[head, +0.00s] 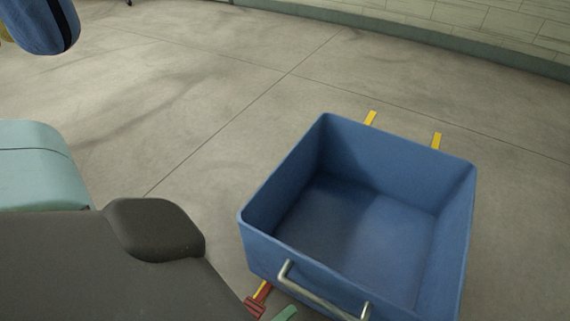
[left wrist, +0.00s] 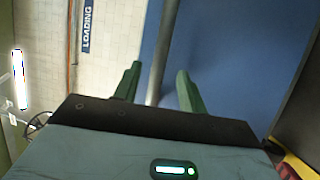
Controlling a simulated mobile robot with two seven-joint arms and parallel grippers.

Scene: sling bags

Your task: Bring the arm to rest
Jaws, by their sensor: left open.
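A blue open-topped bin (head: 356,136) stands on the floor right of centre in the head view and looks empty. A pale metal handle (head: 300,288) is on its near side. My left arm comes in from the left, and a green fingertip of my left gripper (head: 285,314) shows at the bottom edge, close to the handle. In the left wrist view the two green fingers of my left gripper (left wrist: 159,70) are apart. The metal handle bar (left wrist: 163,45) appears between them, with the blue bin wall (left wrist: 240,65) at right. My right gripper is not in view.
A blue rounded object with a black strip (head: 45,25) shows at the top left. Yellow floor marks (head: 370,118) lie behind the bin. The floor (head: 210,90) behind and left of the bin is clear. A "LOADING" sign (left wrist: 87,27) is on the wall.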

